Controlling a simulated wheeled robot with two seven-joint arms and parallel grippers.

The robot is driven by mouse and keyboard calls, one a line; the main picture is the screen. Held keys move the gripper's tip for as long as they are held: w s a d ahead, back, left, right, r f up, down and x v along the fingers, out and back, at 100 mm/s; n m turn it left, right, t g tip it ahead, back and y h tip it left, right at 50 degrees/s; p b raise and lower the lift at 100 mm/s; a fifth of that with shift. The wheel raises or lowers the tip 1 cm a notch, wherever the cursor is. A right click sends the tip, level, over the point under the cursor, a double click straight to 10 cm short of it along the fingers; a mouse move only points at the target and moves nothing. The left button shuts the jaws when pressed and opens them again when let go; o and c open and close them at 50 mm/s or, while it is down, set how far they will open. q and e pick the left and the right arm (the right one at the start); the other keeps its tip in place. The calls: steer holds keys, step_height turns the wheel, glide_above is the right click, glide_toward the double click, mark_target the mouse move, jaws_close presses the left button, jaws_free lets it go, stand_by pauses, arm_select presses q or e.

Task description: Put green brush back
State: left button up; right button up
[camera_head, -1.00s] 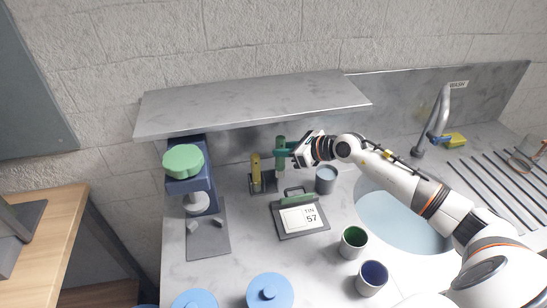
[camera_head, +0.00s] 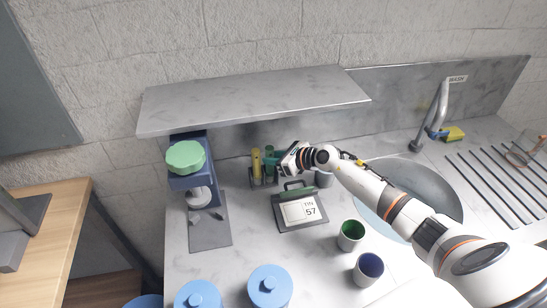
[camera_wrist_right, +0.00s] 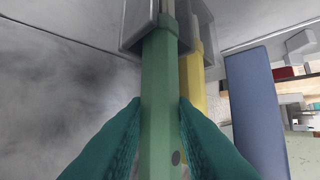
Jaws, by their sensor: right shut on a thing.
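The green brush (camera_head: 269,152) is upright beside the yellow brush (camera_head: 256,162) at the dark brush holder (camera_head: 262,182) under the shelf. My right gripper (camera_head: 274,162) is shut on the green brush's handle. In the right wrist view, its teal fingers (camera_wrist_right: 160,125) press both sides of the green handle (camera_wrist_right: 160,80). The far end of the handle reaches the grey holder (camera_wrist_right: 132,25), next to the yellow brush (camera_wrist_right: 193,85). It appears to enter the holder, but how deep it sits is hidden. My left gripper is not in view.
A grey shelf (camera_head: 250,98) overhangs the holder. A blue machine with a green lid (camera_head: 185,157) stands left. Green-lined (camera_head: 351,232) and blue-lined (camera_head: 369,266) cups stand nearer.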

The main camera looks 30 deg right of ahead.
steer(key=shift+f, duration=0.1)
steer(key=o, duration=1)
steer(key=shift+b+v, duration=1.1)
steer(key=shift+v, duration=5)
steer(key=shift+a, duration=0.1)
